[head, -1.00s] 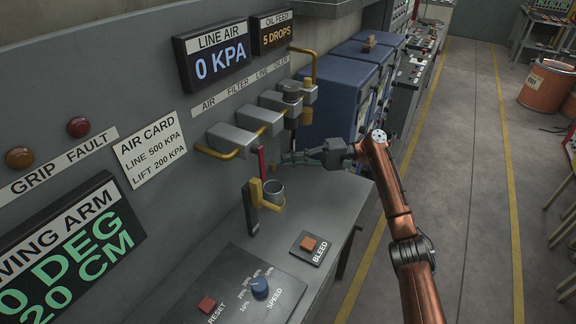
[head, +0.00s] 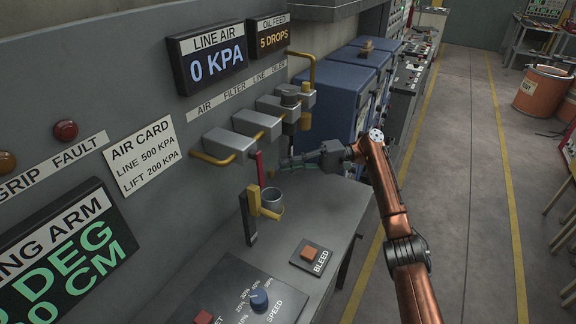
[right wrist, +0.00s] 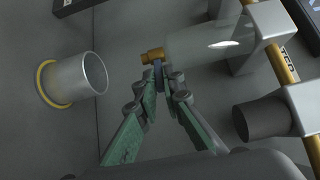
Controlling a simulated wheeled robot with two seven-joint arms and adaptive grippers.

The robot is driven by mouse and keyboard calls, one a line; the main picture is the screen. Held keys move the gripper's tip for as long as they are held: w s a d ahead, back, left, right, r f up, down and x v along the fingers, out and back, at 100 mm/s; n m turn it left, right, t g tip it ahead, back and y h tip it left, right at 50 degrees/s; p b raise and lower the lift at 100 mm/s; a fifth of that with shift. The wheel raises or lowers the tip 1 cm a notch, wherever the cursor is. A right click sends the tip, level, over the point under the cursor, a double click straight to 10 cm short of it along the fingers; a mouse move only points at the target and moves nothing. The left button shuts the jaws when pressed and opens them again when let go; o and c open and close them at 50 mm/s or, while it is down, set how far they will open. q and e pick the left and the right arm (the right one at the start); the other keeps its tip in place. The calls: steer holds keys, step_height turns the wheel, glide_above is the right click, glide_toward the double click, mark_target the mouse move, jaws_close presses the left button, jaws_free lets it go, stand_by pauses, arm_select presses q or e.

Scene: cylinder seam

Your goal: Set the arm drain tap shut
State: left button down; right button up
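My right gripper (head: 284,164) reaches in from the right, low beside the air filter units on the panel. In the right wrist view its green-padded fingers (right wrist: 162,82) are nearly together, with a thin dark lever (right wrist: 158,72) between the tips. The lever sits by a small brass drain tap (right wrist: 152,57) at the end of a clear, pale bowl (right wrist: 205,46). The fingers look closed on the lever, though contact is partly hidden. In the head view the bowl is mostly hidden behind the units. My left gripper is out of view.
A red handle (head: 260,166) is close by. The line air display (head: 214,62) reads 0 KPA. The bench (head: 325,212) is open below.

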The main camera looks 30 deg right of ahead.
steer(key=shift+o, duration=0.5)
steer(key=v, duration=0.7)
steer(key=shift+d, duration=0.2)
steer(key=shift+o, duration=0.4)
